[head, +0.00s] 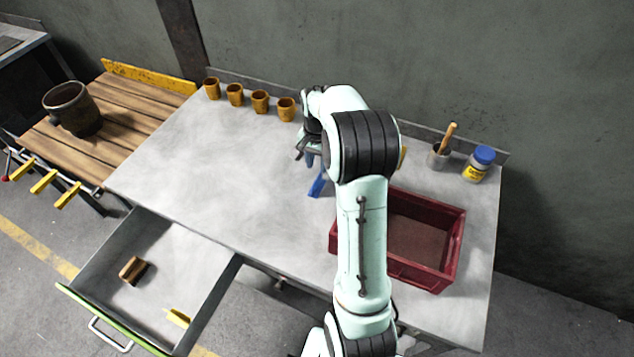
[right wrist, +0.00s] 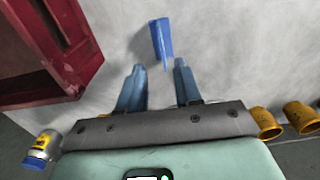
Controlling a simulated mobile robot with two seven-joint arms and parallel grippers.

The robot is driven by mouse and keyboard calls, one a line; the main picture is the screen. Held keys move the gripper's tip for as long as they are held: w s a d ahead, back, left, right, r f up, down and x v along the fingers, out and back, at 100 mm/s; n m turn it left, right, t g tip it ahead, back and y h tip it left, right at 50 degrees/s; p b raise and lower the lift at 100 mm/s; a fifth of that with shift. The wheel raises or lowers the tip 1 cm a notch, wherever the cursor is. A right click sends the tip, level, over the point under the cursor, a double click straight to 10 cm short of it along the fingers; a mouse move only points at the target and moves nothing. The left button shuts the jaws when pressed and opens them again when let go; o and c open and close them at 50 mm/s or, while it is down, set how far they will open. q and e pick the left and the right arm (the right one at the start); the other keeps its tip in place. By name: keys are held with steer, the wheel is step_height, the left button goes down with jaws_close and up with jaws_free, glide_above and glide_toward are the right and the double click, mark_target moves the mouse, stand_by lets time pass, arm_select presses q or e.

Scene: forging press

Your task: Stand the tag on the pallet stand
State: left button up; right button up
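A blue folded tag (head: 317,186) is on the grey workbench, left of the red bin. It also shows in the right wrist view (right wrist: 161,38), its thin edge pointing toward the fingertips. My right gripper (right wrist: 157,72) is open, its two blue fingers apart and nothing seen between them; the tag lies just beyond the fingertips. In the head view my right arm partly hides this gripper (head: 308,150). The pallet stand (head: 140,120), with wooden slats and a yellow back rail, is at the left. My left gripper is not in view.
A dark mug (head: 72,108) stands on the pallet stand. Several ochre cups (head: 260,101) line the bench's back edge. A red bin (head: 452,250), a brush pot (head: 438,157) and a blue-lidded jar (head: 478,164) are right. An open drawer (head: 200,270) juts out front. The bench's left half is clear.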

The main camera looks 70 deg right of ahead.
mark_target(317, 187)
step_height(317, 187, down, 9)
steer(key=shift+w+d+r, duration=0.1)
steer(key=shift+w, duration=0.05)
jaws_close()
